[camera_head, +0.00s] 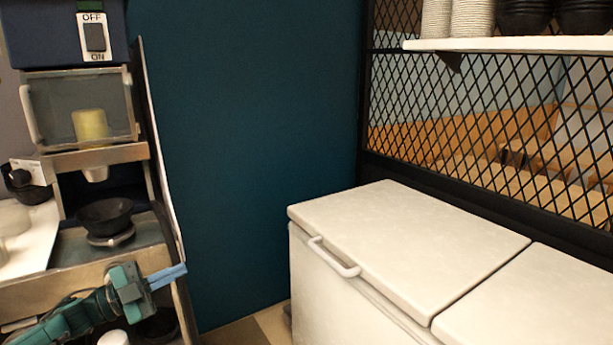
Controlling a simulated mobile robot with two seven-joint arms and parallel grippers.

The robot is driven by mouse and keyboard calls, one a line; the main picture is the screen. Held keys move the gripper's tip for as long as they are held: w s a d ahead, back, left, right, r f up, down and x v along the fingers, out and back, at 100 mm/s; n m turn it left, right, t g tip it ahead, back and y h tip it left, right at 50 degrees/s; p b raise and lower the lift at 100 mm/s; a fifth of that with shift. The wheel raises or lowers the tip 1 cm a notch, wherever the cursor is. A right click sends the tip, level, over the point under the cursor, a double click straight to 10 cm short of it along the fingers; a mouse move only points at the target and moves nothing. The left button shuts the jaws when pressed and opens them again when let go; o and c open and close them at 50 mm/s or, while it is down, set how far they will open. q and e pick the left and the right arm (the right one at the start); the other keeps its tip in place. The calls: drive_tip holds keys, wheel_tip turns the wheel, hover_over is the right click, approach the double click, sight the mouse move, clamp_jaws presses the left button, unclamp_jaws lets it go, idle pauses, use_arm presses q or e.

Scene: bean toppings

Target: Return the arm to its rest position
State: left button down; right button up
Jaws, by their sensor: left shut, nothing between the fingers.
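My left arm comes in at the lower left, teal and dark in colour. My left gripper (168,276) is shut and empty, its blue fingers pointing right, in front of the steel counter's right edge. A black bowl (105,216) sits on a round stand under the dispensing machine (82,105), above and to the left of the gripper. The gripper is apart from the bowl. My right gripper is not in view.
A white chest freezer (405,245) with a handle (333,257) stands at the right, lids closed. Above it, a white shelf (520,44) holds stacked cups and bowls before a black mesh screen. A white-topped container (113,338) sits below the arm. Floor shows between counter and freezer.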

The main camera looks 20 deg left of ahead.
use_arm(q)
drive_tip(key=s+d+f+n+t+y, duration=0.2)
drive_tip(key=d+f+n+y, duration=0.3)
drive_tip(key=d+f, duration=0.5)
drive_tip(key=s+d+f+n+g+y, duration=0.5)
drive_tip(key=s+d+f+n, duration=0.6)
drive_tip(key=s+d+f, duration=0.3)
drive_tip(key=s+d+g, duration=0.1)
drive_tip(key=s+d, duration=0.2)
drive_tip(key=s, duration=0.2)
drive_tip(key=shift+f+n+y, duration=0.15)
drive_tip(key=shift+n+y, duration=0.15)
